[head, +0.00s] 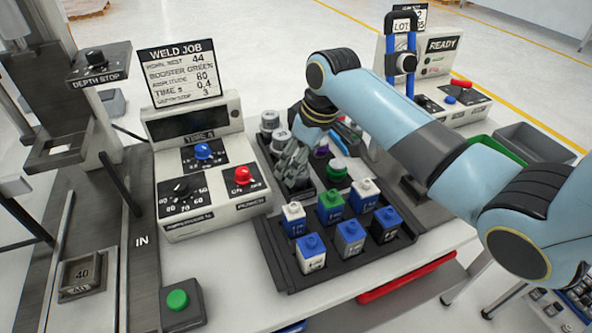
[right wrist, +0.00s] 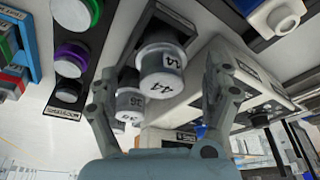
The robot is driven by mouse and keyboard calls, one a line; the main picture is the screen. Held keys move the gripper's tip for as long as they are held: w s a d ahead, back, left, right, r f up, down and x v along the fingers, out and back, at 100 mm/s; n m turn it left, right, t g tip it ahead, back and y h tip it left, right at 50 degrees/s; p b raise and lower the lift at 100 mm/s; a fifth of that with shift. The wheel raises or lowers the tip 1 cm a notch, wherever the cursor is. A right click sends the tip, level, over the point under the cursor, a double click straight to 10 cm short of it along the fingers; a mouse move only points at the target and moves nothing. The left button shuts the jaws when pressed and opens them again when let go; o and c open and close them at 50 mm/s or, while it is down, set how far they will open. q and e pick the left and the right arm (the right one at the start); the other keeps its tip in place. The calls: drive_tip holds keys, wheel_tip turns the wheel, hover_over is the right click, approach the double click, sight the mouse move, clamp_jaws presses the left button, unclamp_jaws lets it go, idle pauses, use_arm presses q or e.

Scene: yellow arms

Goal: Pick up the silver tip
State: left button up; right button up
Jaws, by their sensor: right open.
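Two silver tips stand in the dark rack in the head view, a rear one (head: 270,121) and a nearer one (head: 281,139) beside my gripper. In the right wrist view a silver tip marked 44 (right wrist: 163,72) sits between my open fingers, with a second one marked 36 (right wrist: 129,102) behind it. My right gripper (head: 292,168) is open and over the rack, just in front of the tips; its fingers also show in the right wrist view (right wrist: 160,80). I cannot tell whether a finger touches a tip. My left gripper is out of view.
A control box (head: 205,175) with knobs stands left of the rack. A tray (head: 290,275) of blue, white and green blocks lies in front. Green (head: 337,171) and purple tops sit right of my gripper. A card (head: 180,75) reads WELD JOB. Grey and green bins are at the right.

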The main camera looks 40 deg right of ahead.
drive_tip(key=shift+x, duration=1.85)
drive_tip(key=shift+s, duration=0.1)
drive_tip(key=c, duration=1.6)
